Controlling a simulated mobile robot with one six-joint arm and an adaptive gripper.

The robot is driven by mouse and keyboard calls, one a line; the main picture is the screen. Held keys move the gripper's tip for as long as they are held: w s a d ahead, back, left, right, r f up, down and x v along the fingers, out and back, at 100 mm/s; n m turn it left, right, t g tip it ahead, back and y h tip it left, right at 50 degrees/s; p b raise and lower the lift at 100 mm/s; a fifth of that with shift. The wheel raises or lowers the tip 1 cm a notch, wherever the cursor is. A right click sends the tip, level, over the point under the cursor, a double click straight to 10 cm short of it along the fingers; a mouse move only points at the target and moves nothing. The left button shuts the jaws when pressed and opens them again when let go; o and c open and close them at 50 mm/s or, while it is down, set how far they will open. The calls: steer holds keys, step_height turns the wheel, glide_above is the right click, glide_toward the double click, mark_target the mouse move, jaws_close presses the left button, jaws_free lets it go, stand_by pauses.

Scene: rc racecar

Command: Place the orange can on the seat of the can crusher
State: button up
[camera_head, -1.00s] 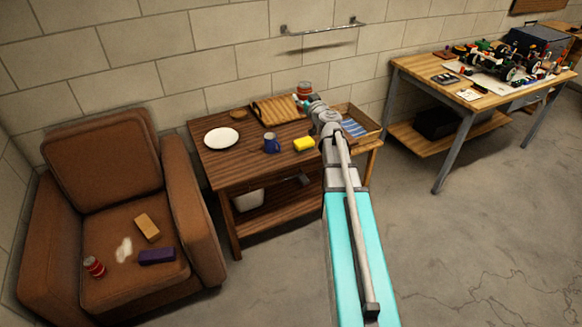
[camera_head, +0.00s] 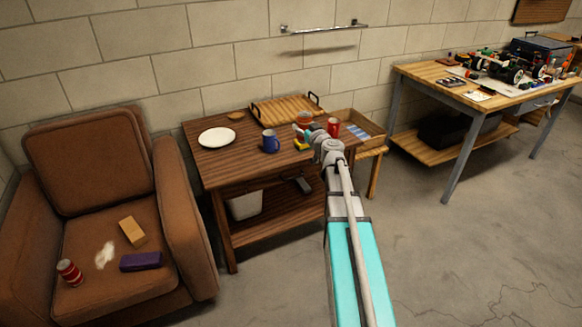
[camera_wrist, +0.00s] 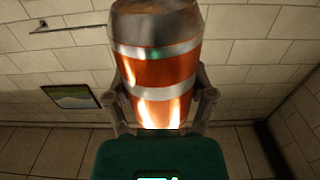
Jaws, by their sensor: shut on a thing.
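The orange can (camera_head: 303,118) is at the end of my arm, above the dark wooden table in the head view. In the wrist view the can (camera_wrist: 158,75) is orange with silver bands and stands between both fingers. My gripper (camera_wrist: 160,100) is shut on it; in the head view my gripper (camera_head: 303,129) is small and partly hidden by the can and my wrist. I cannot make out the can crusher in either view.
The wooden table (camera_head: 222,170) bears a white plate (camera_head: 217,138), a blue mug (camera_head: 270,142), a slatted tray (camera_head: 275,108) and a yellow sponge, mostly covered by my arm. A red can (camera_head: 333,127) stands near my wrist. A brown armchair (camera_head: 180,215) is left; a workbench (camera_head: 450,105) right.

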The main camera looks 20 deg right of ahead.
steer(key=shift+f+b, duration=1)
steer(key=shift+f, duration=0.55)
steer(key=w+f+b, duration=0.9)
steer(key=w, duration=0.4)
steer(key=shift+w+f, duration=0.1)
steer(key=shift+w+f+b, duration=0.35)
steer(key=shift+f+b, duration=0.1)
steer(key=shift+b, duration=0.1)
step_height(320, 180, down, 3)
steer(key=b, duration=0.3)
steer(key=shift+f, duration=0.1)
